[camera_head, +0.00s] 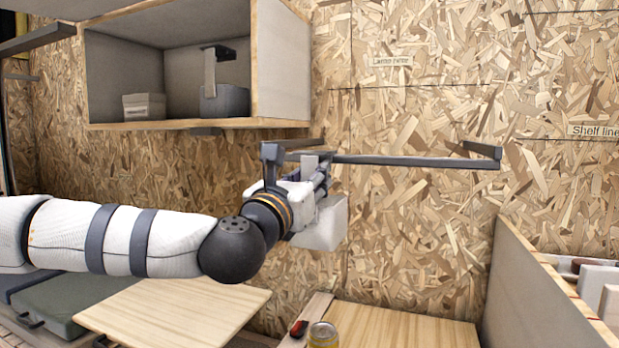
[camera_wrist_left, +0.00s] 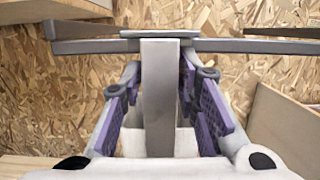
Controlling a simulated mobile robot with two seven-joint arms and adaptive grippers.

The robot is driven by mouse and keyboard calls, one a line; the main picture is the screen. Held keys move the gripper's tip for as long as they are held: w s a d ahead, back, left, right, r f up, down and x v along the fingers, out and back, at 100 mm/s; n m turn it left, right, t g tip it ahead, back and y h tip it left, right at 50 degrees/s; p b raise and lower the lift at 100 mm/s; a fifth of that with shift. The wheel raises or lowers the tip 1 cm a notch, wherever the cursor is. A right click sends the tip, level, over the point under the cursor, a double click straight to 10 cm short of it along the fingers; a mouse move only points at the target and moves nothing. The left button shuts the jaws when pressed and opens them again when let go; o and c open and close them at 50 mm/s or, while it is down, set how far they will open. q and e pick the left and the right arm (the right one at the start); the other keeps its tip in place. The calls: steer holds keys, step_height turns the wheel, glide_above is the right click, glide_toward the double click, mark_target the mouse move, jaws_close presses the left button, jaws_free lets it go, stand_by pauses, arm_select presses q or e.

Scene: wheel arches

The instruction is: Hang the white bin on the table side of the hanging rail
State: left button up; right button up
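The white bin (camera_head: 328,222) is up in the air below the hanging rail (camera_head: 415,161), partly hidden behind my left gripper (camera_head: 318,180). In the left wrist view, the bin's long grey hook strap (camera_wrist_left: 159,105) stands upright between the purple finger pads of my left gripper (camera_wrist_left: 161,72), which appear closed on it. The strap's flat top is at the level of the rail, which also shows in the wrist view (camera_wrist_left: 240,46). I cannot tell whether the hook bears on the rail. My right gripper is not in view.
A wall cabinet (camera_head: 283,62) at upper left holds a dark grey bin (camera_head: 225,101) with a hook and a pale box (camera_head: 143,106).

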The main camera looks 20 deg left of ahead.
arm_select(q)
steer(key=shift+o, duration=0.9)
